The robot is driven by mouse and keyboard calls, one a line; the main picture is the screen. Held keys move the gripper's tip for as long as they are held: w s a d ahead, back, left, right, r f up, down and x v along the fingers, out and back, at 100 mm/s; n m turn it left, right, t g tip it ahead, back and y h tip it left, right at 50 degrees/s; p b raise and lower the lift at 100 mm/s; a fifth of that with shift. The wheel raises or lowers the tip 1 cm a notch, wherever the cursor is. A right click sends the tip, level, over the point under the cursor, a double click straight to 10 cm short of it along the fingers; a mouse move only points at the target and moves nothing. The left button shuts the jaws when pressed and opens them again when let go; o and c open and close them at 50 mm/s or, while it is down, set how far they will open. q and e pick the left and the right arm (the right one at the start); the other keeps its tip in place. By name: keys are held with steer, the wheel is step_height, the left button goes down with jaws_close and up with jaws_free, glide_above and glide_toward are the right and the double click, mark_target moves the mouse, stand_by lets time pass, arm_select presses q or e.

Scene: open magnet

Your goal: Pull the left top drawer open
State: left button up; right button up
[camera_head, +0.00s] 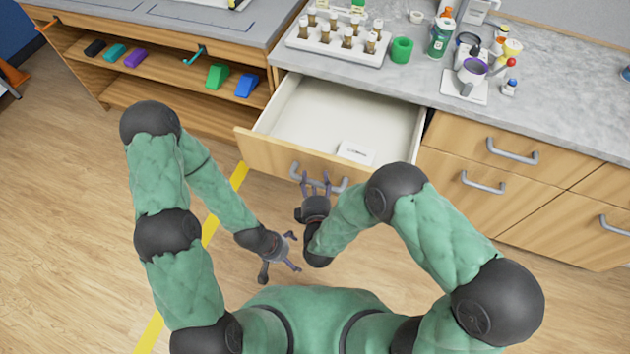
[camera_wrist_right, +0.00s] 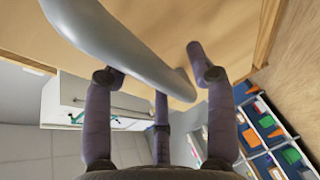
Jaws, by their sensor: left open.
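The left top drawer (camera_head: 345,108) is pulled out from under the grey counter, and its white inside shows. Its grey curved handle (camera_head: 340,187) is on the wooden front (camera_head: 262,153). My right gripper (camera_head: 316,178) is at this handle. In the right wrist view the handle (camera_wrist_right: 130,45) passes among the fingers of my right gripper (camera_wrist_right: 155,75), with finger parts hidden behind the bar. How tightly they close on it is not clear. My left gripper (camera_head: 294,252) is open and empty, below and left of the handle.
A small white card (camera_head: 356,152) lies in the drawer. A tube rack (camera_head: 338,42), a green cup (camera_head: 401,50) and bottles stand on the counter above. Closed drawers with handles (camera_head: 512,151) are to the right. A wooden shelf unit (camera_head: 140,75) is at left. Floor is clear below.

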steer(key=s+r, duration=0.1)
steer(key=s, duration=0.6)
steer(key=shift+s+d+r, duration=0.2)
steer(key=shift+d, duration=0.1)
stand_by(0.4)
